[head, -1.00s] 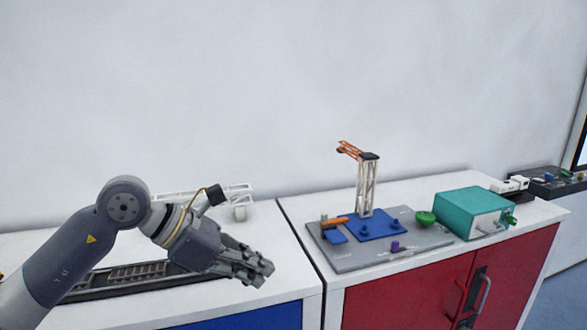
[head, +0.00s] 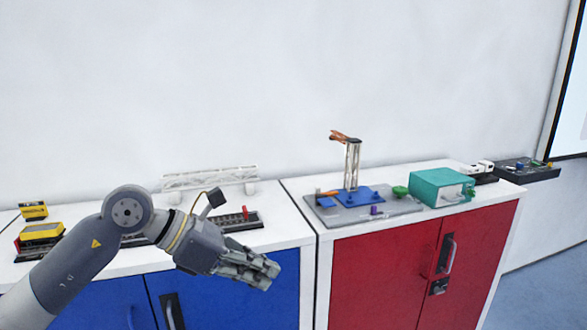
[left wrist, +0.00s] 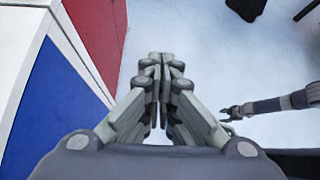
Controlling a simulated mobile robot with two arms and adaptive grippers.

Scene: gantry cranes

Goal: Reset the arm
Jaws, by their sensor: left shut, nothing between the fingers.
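My left gripper (head: 272,274) is shut and empty. In the head view it hangs in front of the blue cabinet, apart from everything on the tops. In the left wrist view its closed fingers (left wrist: 159,62) point out over the pale floor, beside the blue and red cabinet fronts. A small dark gripper (left wrist: 232,112) on an arm at the right of that view looks like my right one. It is too small to tell whether it is open.
A crane model (head: 352,165) with an orange jib stands on a grey board (head: 400,210) beside a teal box (head: 440,187). A white bridge girder (head: 212,178) and yellow blocks (head: 42,231) are on the left top. The red cabinet (head: 385,265) adjoins the blue one (head: 270,290).

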